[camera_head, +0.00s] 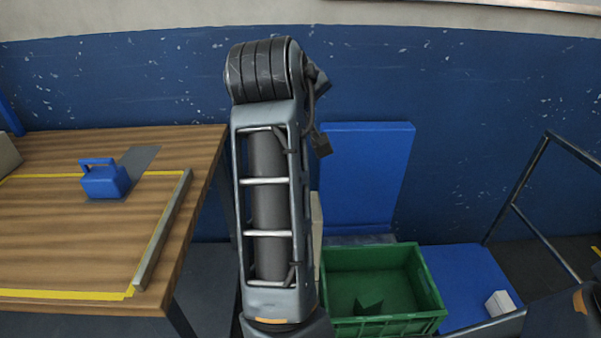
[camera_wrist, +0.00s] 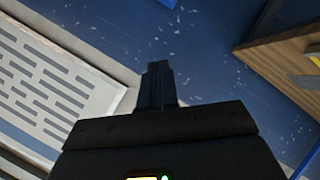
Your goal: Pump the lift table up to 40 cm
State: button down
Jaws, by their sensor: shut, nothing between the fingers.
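In the head view a low blue platform (camera_head: 463,287) at the lower right looks like the lift table. A green crate (camera_head: 430,285) stands at its left, and a small white block (camera_head: 499,303) lies on its right part. A dark tubular frame (camera_head: 515,190) rises at the far right; I cannot tell whether it is the table's handle. No pump pedal can be made out. My gripper (camera_wrist: 158,80) shows in the wrist view, fingers together and empty, in front of the blue wall and touching nothing visible. In the head view my arm hides it.
A wooden workbench (camera_head: 70,245) with yellow tape, a metal strip (camera_head: 163,230) and a blue handled block (camera_head: 104,182) fills the left. A blue panel (camera_head: 367,170) stands against the blue wall (camera_head: 460,100). The wrist view shows a pale slotted panel (camera_wrist: 45,85) at left.

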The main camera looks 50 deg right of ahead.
jog(key=a+y, duration=0.1)
jog(key=a+f+g+y, duration=0.1)
jog(key=a+m, duration=0.1)
jog(key=shift+s+a+f+g+y, duration=0.15)
jog(key=shift+s+g+y, duration=0.15)
jog(key=shift+y, duration=0.1)
notch_tip(320, 180, down, 8)
jog(key=b, duration=0.7)
jog(key=shift+f+b, duration=0.4)
jog(key=shift+b, duration=0.15)
jog(key=shift+f, duration=0.1)
dwell(1.3)
jog(key=shift+f, duration=0.3)
